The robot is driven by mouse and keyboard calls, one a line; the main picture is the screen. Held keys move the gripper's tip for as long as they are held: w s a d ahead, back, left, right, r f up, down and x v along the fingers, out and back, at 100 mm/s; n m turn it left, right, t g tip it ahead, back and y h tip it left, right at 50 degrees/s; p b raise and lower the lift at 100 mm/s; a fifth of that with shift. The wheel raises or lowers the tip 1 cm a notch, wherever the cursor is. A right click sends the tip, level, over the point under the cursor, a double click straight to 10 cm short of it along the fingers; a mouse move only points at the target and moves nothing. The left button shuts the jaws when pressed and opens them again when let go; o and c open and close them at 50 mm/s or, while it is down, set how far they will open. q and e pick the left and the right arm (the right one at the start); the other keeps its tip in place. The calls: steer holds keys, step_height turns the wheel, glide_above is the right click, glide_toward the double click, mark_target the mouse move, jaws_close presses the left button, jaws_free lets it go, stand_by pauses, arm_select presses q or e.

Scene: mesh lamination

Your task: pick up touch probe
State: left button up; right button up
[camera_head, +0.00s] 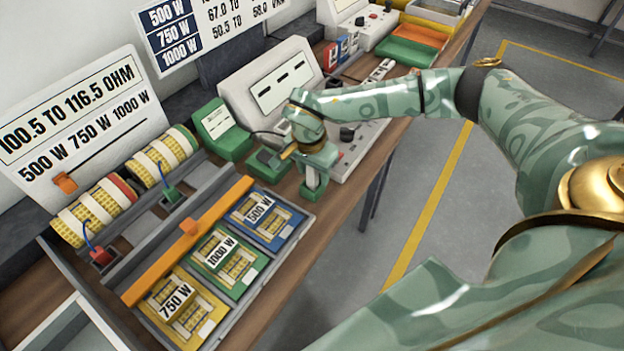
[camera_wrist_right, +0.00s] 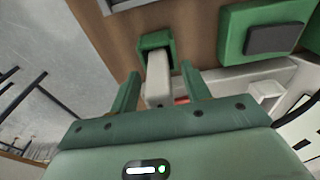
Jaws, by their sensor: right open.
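The touch probe (camera_wrist_right: 158,80) shows in the right wrist view as a light grey body with a green end piece (camera_wrist_right: 156,44) above it. It lies between the two green fingers of my right gripper (camera_wrist_right: 160,80). The fingers are apart, one on each side of it; I cannot tell whether either touches it. In the head view my right gripper (camera_head: 314,160) is over the table's front edge, right of the mesh tray, with a green and pale piece below it. The gripper hides most of the probe there. My left gripper is out of view.
A green box with a dark pad (camera_head: 268,165) stands close left of the gripper, before a green meter (camera_head: 218,125) and a grey console (camera_head: 268,85). The tray holds blue, green and yellow mesh cards (camera_head: 268,217). Wire rolls (camera_head: 95,210) are at left.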

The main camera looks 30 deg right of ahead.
jaws_close()
steer(key=shift+r, duration=0.55)
step_height(320, 180, up, 3)
steer(key=shift+s+a+f+p, duration=0.1)
steer(key=shift+s+p, duration=0.05)
steer(key=shift+p, duration=0.45)
steer(key=s+a+r+p, duration=0.1)
steer(key=s+a+r, duration=0.1)
steer(key=s+r, duration=0.2)
steer(key=s+a+r+p, duration=0.1)
steer(key=s+a+r, duration=0.2)
steer(key=s+r, duration=0.2)
steer(key=s, duration=0.3)
steer(key=shift+s+a, duration=0.2)
steer(key=shift+a, duration=0.15)
steer(key=c, duration=0.9)
jaws_free()
